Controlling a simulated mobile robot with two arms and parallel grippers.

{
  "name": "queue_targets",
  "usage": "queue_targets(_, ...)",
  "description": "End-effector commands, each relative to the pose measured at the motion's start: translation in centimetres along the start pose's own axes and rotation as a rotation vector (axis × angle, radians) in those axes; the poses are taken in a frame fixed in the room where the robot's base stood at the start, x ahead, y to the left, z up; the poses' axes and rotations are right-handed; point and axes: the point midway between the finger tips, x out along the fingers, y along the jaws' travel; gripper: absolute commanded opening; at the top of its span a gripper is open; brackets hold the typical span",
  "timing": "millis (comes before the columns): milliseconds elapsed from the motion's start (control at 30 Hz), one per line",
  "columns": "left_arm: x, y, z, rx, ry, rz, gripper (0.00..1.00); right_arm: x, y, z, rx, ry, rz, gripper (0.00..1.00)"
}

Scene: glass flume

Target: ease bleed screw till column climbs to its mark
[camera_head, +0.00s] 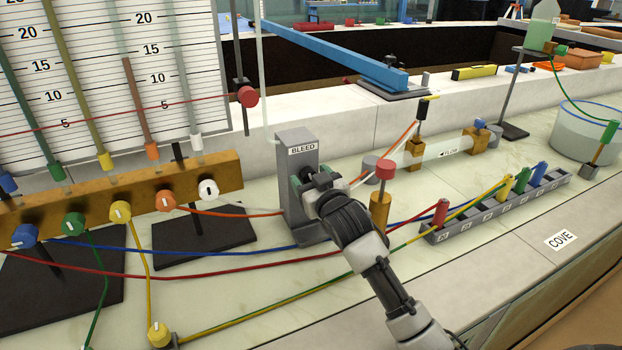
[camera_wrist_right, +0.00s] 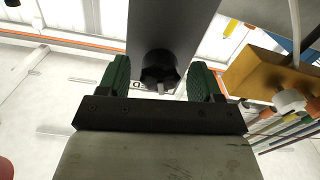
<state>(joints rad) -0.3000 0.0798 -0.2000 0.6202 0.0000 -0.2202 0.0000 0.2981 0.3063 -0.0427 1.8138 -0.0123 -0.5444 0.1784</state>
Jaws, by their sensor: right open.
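The grey bleed block (camera_head: 299,205), labelled BLEED, stands upright on the pale bench. Its black bleed screw (camera_wrist_right: 160,70) shows in the right wrist view, on the face towards me. My right gripper (camera_head: 309,183) is at the block's front; in the wrist view its green-padded jaws (camera_wrist_right: 160,80) are apart, one on each side of the screw, with gaps visible. The gauge board (camera_head: 105,70) at left carries several tubes; the orange-red column (camera_head: 139,105) tops out partway up. A red thread (camera_head: 120,116) crosses the scale. My left gripper is out of view.
A brass manifold (camera_head: 230,172) with coloured knobs stands left of the block. Blue, red and yellow hoses cross the bench. A red-capped post (camera_head: 384,172) and a grey rack (camera_head: 500,205) with coloured plugs stand right of my arm. Bench near the COVE label (camera_head: 561,240) is clear.

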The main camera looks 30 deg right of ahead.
Motion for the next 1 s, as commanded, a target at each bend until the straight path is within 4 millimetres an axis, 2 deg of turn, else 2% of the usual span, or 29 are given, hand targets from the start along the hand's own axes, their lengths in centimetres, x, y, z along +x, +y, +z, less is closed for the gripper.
queue_targets(267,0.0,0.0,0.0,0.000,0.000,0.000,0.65,0.2,0.0,0.0,0.000,0.000,0.000,0.65)
queue_targets(600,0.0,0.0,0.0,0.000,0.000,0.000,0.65,0.2,0.0,0.0,0.000,0.000,0.000,0.17)
queue_targets(733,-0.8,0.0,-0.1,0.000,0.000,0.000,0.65,0.2,0.0,-0.3,0.041,-0.001,0.000,0.17)
queue_targets(1000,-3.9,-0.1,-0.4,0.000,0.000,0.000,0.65,0.2,0.0,-0.4,0.299,-0.003,0.000,0.17)
